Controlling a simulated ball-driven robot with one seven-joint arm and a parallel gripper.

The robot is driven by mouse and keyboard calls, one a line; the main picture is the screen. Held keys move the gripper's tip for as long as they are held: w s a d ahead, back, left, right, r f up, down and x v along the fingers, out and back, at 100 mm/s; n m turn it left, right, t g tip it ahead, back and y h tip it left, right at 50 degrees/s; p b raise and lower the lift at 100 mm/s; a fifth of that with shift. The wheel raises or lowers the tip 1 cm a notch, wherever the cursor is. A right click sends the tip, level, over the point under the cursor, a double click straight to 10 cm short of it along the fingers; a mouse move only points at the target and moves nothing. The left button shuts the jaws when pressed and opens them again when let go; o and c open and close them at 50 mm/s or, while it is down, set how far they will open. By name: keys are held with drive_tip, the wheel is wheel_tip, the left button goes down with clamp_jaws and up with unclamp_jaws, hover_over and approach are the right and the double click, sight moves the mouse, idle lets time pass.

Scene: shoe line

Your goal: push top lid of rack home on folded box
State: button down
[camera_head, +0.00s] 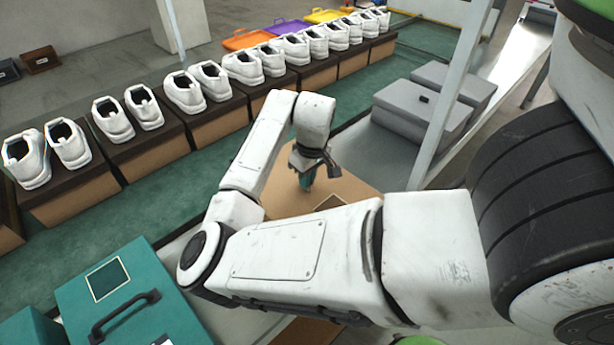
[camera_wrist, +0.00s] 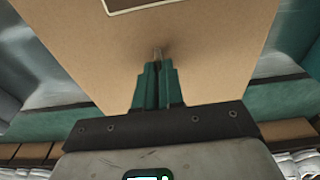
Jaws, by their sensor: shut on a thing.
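The brown cardboard lid (camera_head: 352,185) lies on the work area in the middle of the head view, partly hidden by my arm. My gripper (camera_head: 307,182) also shows over the lid in the head view. The box under the lid is hidden.
A row of white shoes (camera_head: 183,92) on brown boxes (camera_head: 220,121) runs along the green belt at the back. A teal case (camera_head: 130,290) with a black handle stands at lower left. Grey boxes (camera_head: 405,107) and a pale post (camera_head: 452,90) stand to the right.

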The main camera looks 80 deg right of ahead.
drive_tip(key=shift+f, duration=0.2)
drive_tip(key=c, duration=1.2)
unclamp_jaws()
drive_tip(key=shift+o, duration=0.2)
wheel_tip(320, 180, up, 11)
drive_tip(key=s, duration=0.1)
drive_tip(key=shift+a+b, duration=0.3)
drive_tip(key=shift+a, duration=0.05)
drive_tip(key=shift+f, duration=0.1)
